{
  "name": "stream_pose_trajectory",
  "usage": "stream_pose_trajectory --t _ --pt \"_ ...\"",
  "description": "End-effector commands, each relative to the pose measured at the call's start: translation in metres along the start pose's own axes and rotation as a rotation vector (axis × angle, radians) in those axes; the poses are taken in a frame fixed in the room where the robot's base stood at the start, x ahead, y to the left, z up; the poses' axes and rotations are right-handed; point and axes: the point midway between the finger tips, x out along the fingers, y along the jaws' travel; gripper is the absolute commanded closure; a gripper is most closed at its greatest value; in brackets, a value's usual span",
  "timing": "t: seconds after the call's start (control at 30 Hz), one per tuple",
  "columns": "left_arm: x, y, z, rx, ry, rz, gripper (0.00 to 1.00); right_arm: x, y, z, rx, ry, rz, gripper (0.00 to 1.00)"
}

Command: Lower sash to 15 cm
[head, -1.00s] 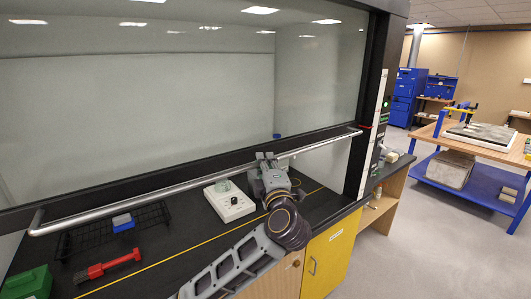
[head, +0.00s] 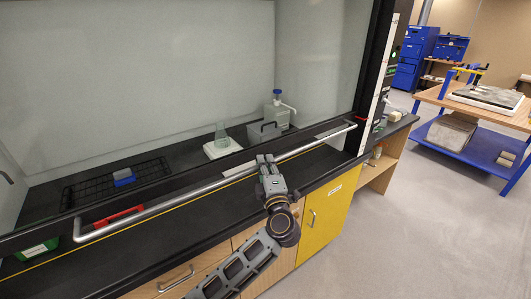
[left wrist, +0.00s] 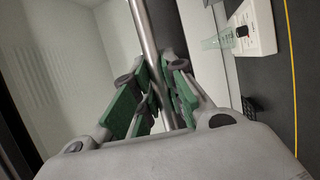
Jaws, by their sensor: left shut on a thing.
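The fume hood sash has a dark bottom rail (head: 207,177) with a long metal handle bar (head: 180,198) along its front. My left gripper (head: 265,162) is shut on the bar, right of its middle. In the left wrist view the bar (left wrist: 148,35) runs between the green finger pads (left wrist: 155,98). The rail hangs low over the black worktop, and the bar crosses the view just above the yellow line. A white scale strip (head: 385,60) stands on the right post, with a red mark (head: 360,118) near the bar's right end; its figures are too small to read. My right gripper is not in view.
Behind the sash are a white device (head: 222,148) with a glass flask, a grey container (head: 277,114), a black rack (head: 88,190) with a blue block, a red tool (head: 118,216) and a green box (head: 38,250). A yellow cabinet door (head: 327,212) is below.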

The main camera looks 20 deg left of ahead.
Motion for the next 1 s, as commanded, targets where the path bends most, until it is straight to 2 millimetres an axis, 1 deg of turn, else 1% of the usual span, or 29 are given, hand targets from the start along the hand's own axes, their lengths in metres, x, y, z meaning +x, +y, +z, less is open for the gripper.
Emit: stream_pose_trajectory --t 0.03,0.13,0.23,0.3,0.4,0.73,0.77,0.8,0.93,1.0 --pt "-0.003 -0.015 0.002 0.004 -0.002 -0.008 1.0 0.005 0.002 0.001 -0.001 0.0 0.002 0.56" --pt "-0.006 -0.029 0.003 0.003 -0.001 -0.007 1.0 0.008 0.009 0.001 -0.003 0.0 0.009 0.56" --pt "-0.007 -0.038 0.004 0.002 -0.002 -0.006 1.0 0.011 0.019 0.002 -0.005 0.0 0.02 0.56" --pt "-0.008 -0.042 0.004 0.002 -0.002 -0.004 1.0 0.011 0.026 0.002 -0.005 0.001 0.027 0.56" --pt "-0.009 -0.045 0.004 0.002 -0.002 -0.004 1.0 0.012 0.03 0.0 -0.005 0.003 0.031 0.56" --pt "-0.009 -0.045 0.004 0.001 -0.001 -0.003 1.0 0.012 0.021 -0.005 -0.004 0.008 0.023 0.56" --pt "-0.009 -0.045 0.004 0.001 -0.001 -0.003 0.86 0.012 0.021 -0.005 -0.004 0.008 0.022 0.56" --pt "-0.009 -0.045 0.004 0.001 -0.001 -0.003 0.8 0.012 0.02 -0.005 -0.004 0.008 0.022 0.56" --pt "-0.008 -0.045 0.004 0.001 -0.001 -0.002 0.65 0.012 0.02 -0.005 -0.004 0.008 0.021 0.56" --pt "-0.008 -0.044 0.004 0.001 -0.001 -0.001 0.65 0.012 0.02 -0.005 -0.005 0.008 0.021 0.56"
